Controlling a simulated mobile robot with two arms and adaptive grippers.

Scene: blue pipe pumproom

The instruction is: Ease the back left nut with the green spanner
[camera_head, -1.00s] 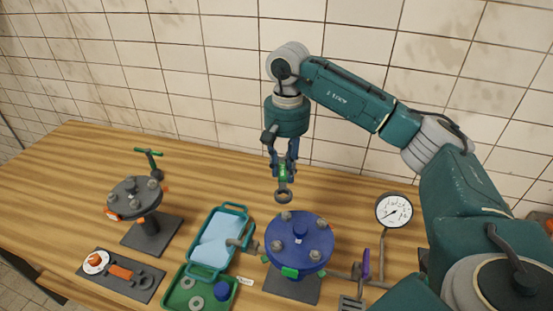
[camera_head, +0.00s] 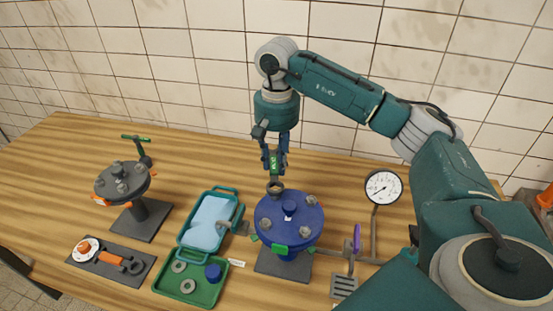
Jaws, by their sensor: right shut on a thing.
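My right gripper (camera_head: 274,152) is shut on the green spanner (camera_head: 274,163), which hangs upright with its dark ring end (camera_head: 275,188) down. The ring is at the back left edge of the blue round flange (camera_head: 283,213), where the back left nut sits. The ring hides that nut, and I cannot tell whether it is around it or just above it. Three other nuts show on the flange: back right (camera_head: 311,199), front right (camera_head: 305,231) and front left (camera_head: 266,223). My left gripper is not in view.
Farther left are a grey flange stand (camera_head: 121,182) and a dark tool mat (camera_head: 110,267). The table's back left is clear.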

